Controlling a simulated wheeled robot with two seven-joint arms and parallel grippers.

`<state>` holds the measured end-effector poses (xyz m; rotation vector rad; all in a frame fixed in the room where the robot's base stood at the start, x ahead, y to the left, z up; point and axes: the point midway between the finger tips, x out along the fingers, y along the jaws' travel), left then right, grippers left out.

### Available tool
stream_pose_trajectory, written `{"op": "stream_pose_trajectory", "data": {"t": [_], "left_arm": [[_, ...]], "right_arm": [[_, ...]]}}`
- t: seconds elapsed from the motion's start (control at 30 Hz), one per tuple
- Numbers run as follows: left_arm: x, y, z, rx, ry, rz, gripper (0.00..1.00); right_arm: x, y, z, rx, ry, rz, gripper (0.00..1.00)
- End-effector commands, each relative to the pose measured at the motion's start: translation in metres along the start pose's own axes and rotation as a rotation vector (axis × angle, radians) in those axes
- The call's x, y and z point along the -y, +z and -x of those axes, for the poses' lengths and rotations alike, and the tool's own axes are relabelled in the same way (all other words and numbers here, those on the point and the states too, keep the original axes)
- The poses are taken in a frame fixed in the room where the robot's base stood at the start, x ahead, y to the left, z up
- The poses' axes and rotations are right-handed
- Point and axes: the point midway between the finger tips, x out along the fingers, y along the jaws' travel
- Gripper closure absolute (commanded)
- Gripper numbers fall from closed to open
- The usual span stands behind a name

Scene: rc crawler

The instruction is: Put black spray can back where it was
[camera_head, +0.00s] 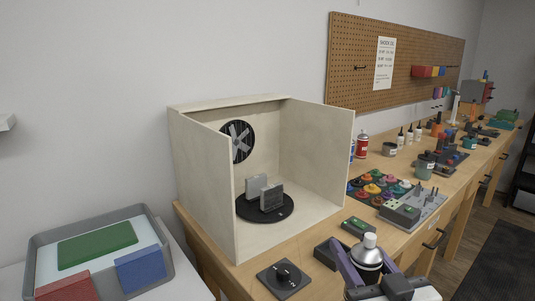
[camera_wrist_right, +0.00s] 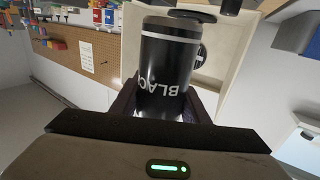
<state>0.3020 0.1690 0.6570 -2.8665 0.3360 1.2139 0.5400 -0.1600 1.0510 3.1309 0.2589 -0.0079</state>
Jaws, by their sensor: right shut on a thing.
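The black spray can (camera_head: 368,257) is in my right gripper (camera_head: 367,270), near the front edge of the bench at the lower right of the head view. The can stands roughly upright there, with its pale domed top up. In the right wrist view the black spray can (camera_wrist_right: 166,55) sits between the fingers, with part of a white "BLACK" label showing upside down. My right gripper is shut on it. Whether the can's base touches the bench is hidden. A red spray can (camera_head: 362,144) stands beside the booth's right wall, with a blue can (camera_head: 352,151) partly hidden next to it. My left gripper is out of view.
An open-fronted spray booth (camera_head: 318,170) with a fan and a black turntable (camera_head: 251,211) stands on the bench. Paint pots (camera_head: 374,189), a dark square stand (camera_head: 284,279) and a small green-topped box (camera_head: 358,227) are nearby. A grey tray (camera_head: 167,250) lies at left.

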Motion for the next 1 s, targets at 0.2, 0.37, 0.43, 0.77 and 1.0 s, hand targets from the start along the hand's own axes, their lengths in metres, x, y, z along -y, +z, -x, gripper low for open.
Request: {"op": "stream_pose_trajectory", "data": {"t": [0.2,0.37,0.43,0.77,1.0], "left_arm": [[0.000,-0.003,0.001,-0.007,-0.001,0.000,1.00],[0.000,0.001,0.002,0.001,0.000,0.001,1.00],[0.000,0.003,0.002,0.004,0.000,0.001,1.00],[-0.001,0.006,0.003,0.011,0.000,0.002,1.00],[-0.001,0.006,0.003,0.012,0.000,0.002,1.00]], "right_arm": [[-0.006,0.030,0.041,0.008,0.057,-0.008,0.89],[-0.017,0.050,0.074,0.007,0.115,-0.006,0.89],[-0.021,0.055,0.085,0.005,0.134,-0.005,0.89],[-0.026,0.073,0.118,0.001,0.169,-0.009,0.89],[-0.021,0.089,0.153,0.000,0.169,-0.006,0.89]]}}
